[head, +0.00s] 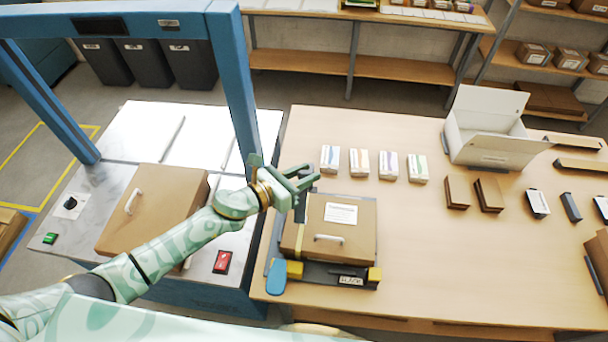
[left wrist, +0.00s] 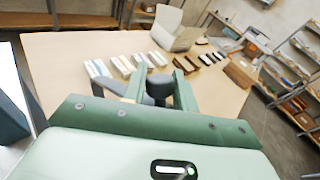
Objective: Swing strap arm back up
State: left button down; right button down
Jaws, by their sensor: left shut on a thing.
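The left gripper (head: 303,182) is above the back left corner of a closed cardboard box (head: 358,219), with its fingers pointing right. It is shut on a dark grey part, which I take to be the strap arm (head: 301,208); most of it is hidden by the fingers. In the left wrist view, the grey rounded end of this arm (left wrist: 159,86) sits between the two green fingers (left wrist: 158,92). The box has a white label and a white handle. It sits on a dark base (head: 322,276) with yellow blocks. The right gripper is out of view.
A blue paddle-shaped part (head: 276,277) is at the base's front left. Several small cartons (head: 360,161) stand behind the box. An open white box (head: 484,135) is farther right. A blue frame post (head: 234,95) rises left of the gripper. The middle of the table is clear.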

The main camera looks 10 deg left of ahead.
pick_arm(q)
jog(key=c, duration=1.2)
grip_release()
jog(key=shift+w, duration=0.1)
jog(key=b+v, duration=0.3)
jog(key=v, duration=1.3)
jog(key=shift+a+r+b, duration=0.1)
jog(key=shift+b, duration=0.2)
